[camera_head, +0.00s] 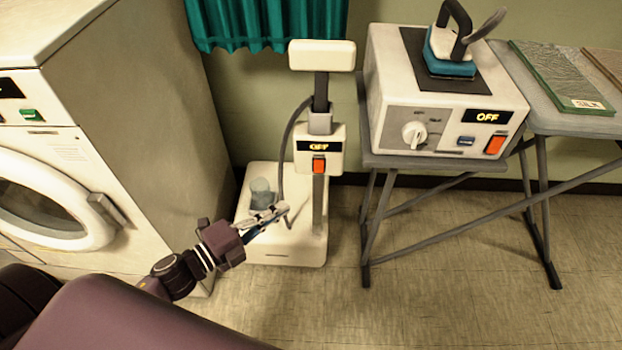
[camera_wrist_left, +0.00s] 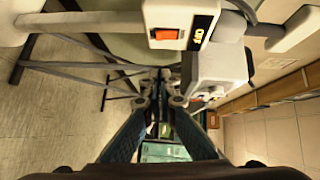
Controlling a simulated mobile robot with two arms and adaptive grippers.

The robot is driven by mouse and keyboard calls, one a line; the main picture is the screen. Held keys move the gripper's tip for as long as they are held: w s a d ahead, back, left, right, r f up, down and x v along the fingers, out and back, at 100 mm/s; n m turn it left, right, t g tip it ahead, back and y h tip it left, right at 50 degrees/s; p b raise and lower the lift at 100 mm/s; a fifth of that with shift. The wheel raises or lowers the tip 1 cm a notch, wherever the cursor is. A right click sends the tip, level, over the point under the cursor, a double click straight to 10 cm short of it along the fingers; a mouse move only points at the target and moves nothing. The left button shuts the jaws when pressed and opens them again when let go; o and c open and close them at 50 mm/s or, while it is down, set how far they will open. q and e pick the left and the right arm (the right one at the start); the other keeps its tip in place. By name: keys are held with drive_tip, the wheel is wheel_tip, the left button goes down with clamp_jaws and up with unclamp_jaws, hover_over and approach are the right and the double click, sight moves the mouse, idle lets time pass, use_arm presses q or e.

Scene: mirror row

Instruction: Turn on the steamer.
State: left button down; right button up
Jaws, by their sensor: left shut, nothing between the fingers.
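The steamer (camera_head: 322,230) stands upright on the floor in the middle of the head view, with a white base, a grey pole and a hose. Its control box (camera_head: 320,149) has a small display that reads OFF, and an orange-red switch (camera_head: 319,165) below it. In the left wrist view the box and its switch (camera_wrist_left: 166,34) show near the top, with the OFF text turned. My left gripper (camera_head: 284,208) is shut and empty, below and left of the switch, in front of the steamer's lower part. It also shows in the left wrist view (camera_wrist_left: 163,88). My right gripper is in neither view.
A front-loading washer (camera_head: 60,180) stands at the left. At the right, a stand carries an iron station (camera_head: 450,100) with its own OFF display and orange-red switch (camera_head: 495,144). A teal curtain (camera_head: 265,22) hangs behind. The floor (camera_head: 450,240) in front is clear.

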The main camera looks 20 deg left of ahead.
use_arm(q)
approach(321, 172)
drive_tip(key=w+d, duration=0.4)
drive_tip(key=shift+w+a+f+b, duration=0.15)
drive_tip(key=shift+w+a+b, duration=0.25)
drive_tip(key=shift+w, duration=0.2)
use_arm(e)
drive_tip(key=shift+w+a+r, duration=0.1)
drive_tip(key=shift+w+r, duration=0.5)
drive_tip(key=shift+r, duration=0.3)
use_arm(q)
drive_tip(key=shift+f, duration=0.1)
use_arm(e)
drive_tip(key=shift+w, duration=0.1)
use_arm(q)
drive_tip(key=shift+w+a+b, duration=0.1)
drive_tip(key=shift+w+b, duration=0.1)
drive_tip(key=shift+b, duration=0.6)
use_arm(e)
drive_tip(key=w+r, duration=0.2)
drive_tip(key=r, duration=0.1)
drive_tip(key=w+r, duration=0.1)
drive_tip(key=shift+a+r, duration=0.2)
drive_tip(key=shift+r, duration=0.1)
